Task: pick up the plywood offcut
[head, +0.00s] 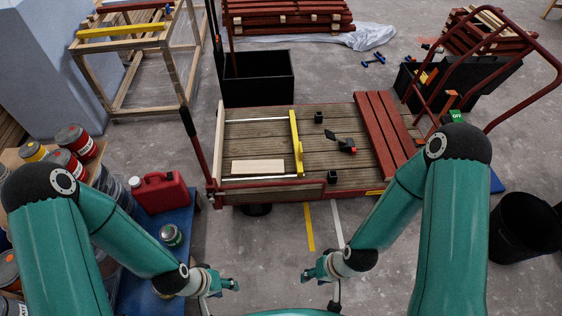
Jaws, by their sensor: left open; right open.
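A pale, flat rectangular board, which looks like the plywood offcut (257,167), lies on the wooden deck of a low cart (275,145), near its front left corner. A thin light rod lies just in front of it and a yellow bar stands to its right. My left gripper (232,287) is open and empty, low in front of the cart. My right gripper (308,276) is open and empty, also in front of the cart and to the right. Both are well apart from the board.
On the deck are a yellow bar (296,145), a black and orange tool (342,144), small black blocks and red battens (384,135). A red jerrycan (160,192) and paint tins (75,141) stand at left. A black bin (525,228) stands at right. Floor before the cart is clear.

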